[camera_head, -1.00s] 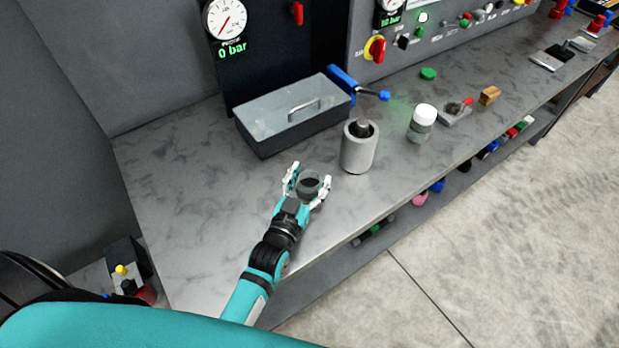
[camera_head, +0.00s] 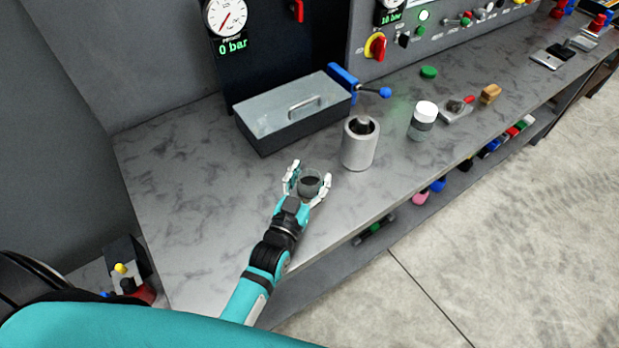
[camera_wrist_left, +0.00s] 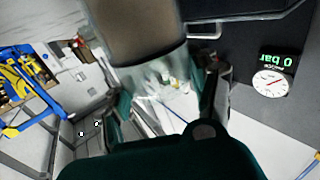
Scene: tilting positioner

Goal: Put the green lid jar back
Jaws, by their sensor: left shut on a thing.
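My left gripper (camera_head: 308,183) is shut on a small clear jar (camera_head: 311,182) above the front of the bench, its fingers on either side. The jar looks open at the top, with dark contents and no lid visible on it. In the left wrist view the jar (camera_wrist_left: 138,35) shows close up as clear glass with brown contents. A flat green round piece, which looks like a lid (camera_head: 429,72), lies on the bench near the control panel. My right gripper is not in view.
A grey metal cylinder (camera_head: 359,148) stands just right of the held jar. A grey lidded box (camera_head: 265,133) sits behind it. A white-lid jar (camera_head: 422,121) stands farther right. The bench (camera_head: 185,200) is clear to the left.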

